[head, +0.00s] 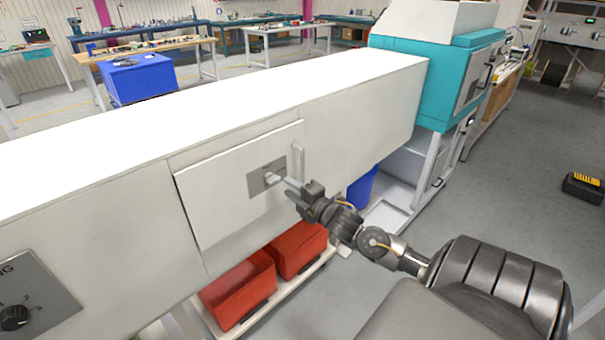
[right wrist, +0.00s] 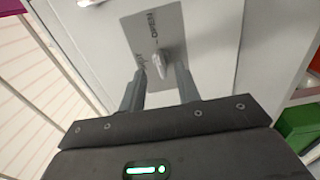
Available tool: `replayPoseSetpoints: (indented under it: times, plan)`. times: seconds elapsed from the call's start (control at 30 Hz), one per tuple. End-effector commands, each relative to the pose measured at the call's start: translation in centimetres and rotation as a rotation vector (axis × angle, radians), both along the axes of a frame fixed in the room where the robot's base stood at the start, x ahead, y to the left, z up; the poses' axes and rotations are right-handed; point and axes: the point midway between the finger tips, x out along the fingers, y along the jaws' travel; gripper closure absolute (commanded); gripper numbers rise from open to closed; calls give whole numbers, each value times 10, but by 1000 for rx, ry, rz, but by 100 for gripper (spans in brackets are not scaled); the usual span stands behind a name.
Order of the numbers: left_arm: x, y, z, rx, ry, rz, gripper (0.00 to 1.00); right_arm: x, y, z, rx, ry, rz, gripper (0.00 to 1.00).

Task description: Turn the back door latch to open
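The back door (head: 225,205) is a pale panel on the side of the long white machine. It looks nearly flush with the panels around it. Its latch (head: 271,177) is a small light knob on a grey plate (head: 256,186). The latch also shows in the right wrist view (right wrist: 160,65), in front of the lettered plate (right wrist: 150,35). My right gripper (head: 287,184) is at the latch, with its fingers apart. In the right wrist view the knob lies between or just beyond the fingertips (right wrist: 161,72); contact cannot be told. My left gripper is not in view.
Below the door are red bins (head: 240,292) on a low pale platform. A grey panel with a black dial (head: 14,318) is at lower left. Open floor lies to the right.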

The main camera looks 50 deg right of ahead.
Motion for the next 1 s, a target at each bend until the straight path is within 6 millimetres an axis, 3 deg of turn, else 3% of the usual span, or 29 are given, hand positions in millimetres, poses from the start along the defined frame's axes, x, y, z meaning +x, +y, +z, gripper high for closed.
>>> replayPoseSetpoints:
  times: [0.1,0.33,1.0]
  plan:
    - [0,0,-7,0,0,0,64,-23,0,-3,-1,2,0,67]
    - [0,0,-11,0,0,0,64,-48,1,-1,0,1,-1,67]
    - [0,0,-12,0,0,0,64,-53,1,0,0,-1,-1,67]
